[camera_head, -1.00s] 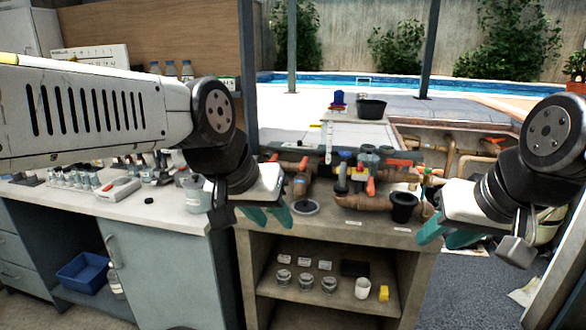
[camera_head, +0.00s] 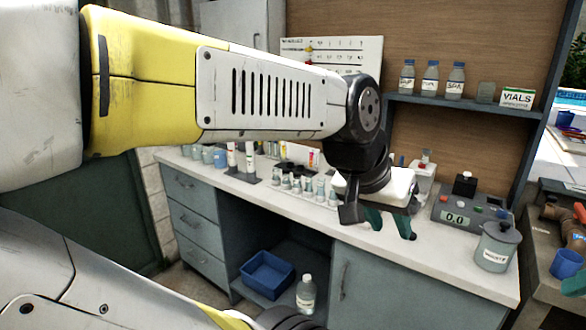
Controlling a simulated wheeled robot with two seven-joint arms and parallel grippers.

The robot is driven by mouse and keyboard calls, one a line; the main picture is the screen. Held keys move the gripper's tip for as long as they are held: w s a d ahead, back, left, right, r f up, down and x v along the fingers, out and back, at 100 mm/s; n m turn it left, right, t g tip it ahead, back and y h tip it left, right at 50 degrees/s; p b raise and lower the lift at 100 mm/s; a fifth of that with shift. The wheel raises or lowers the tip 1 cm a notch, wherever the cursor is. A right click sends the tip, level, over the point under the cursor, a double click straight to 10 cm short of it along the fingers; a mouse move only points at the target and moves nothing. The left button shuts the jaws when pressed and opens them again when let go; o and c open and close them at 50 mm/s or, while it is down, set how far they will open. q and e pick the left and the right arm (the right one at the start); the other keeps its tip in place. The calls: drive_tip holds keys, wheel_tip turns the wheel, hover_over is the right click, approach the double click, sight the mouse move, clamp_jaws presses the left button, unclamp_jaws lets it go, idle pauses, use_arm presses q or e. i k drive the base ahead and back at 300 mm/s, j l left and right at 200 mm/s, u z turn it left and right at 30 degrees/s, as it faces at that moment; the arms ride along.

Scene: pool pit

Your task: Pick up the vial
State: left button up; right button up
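Several small clear vials (camera_head: 308,188) with pale caps stand in a row on the white counter, left of my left gripper. A white box marked VIALS (camera_head: 516,98) stands on the shelf at the upper right. My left gripper (camera_head: 390,220) hangs over the counter's front part with its two teal fingers pointing down and apart. Nothing shows between them. My arm's wrist is close to the right end of the vial row and may hide some of it.
The counter (camera_head: 450,262) holds a grey meter reading 0.0 (camera_head: 468,212) and a lidded grey pot (camera_head: 496,246) on the right. Labelled bottles (camera_head: 430,78) stand on the shelf. A blue bin (camera_head: 268,274) and a white bottle (camera_head: 306,295) sit below. The counter front is mostly clear.

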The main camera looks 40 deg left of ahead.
sight(276, 174)
drive_tip(key=i+j, duration=0.1)
drive_tip(key=j, duration=0.45)
drive_tip(key=i+j, duration=0.1)
drive_tip(key=j, duration=0.5)
drive_tip(key=i+j, duration=0.1)
drive_tip(key=j, duration=0.45)
drive_tip(key=i+j, duration=0.1)
drive_tip(key=j, duration=1.05)
drive_tip(key=i+j, duration=0.3)
drive_tip(key=j, duration=0.15)
